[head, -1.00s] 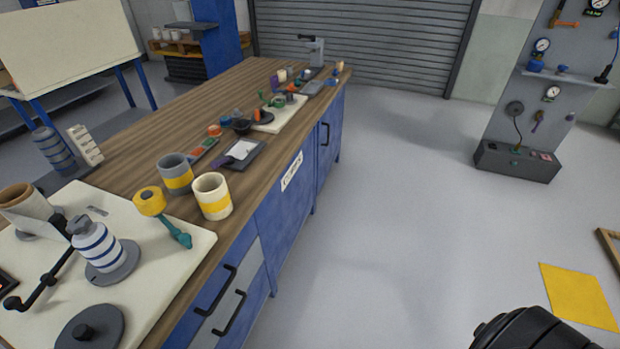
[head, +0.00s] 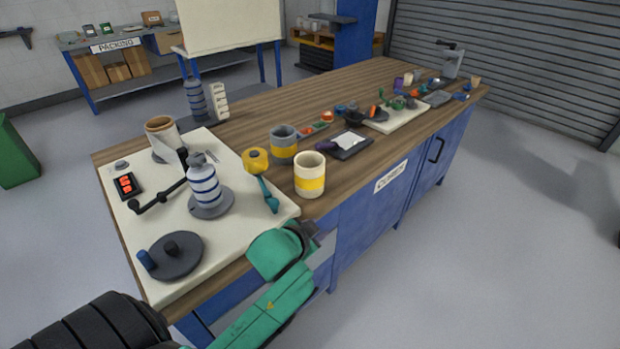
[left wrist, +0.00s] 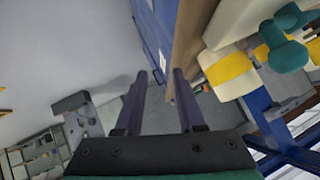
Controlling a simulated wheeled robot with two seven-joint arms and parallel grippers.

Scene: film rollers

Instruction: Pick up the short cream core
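The short cream core (head: 309,166), a cream cylinder with a yellow band, stands upright on the wooden bench near its front edge. In the left wrist view the cream core (left wrist: 222,83) is at the upper right, to the right of the fingers. My left gripper (head: 320,236) is in front of the bench, below and apart from the core. Its two dark fingers (left wrist: 159,73) are open, with nothing between them. My right gripper is not in view.
The floor in front is clear.

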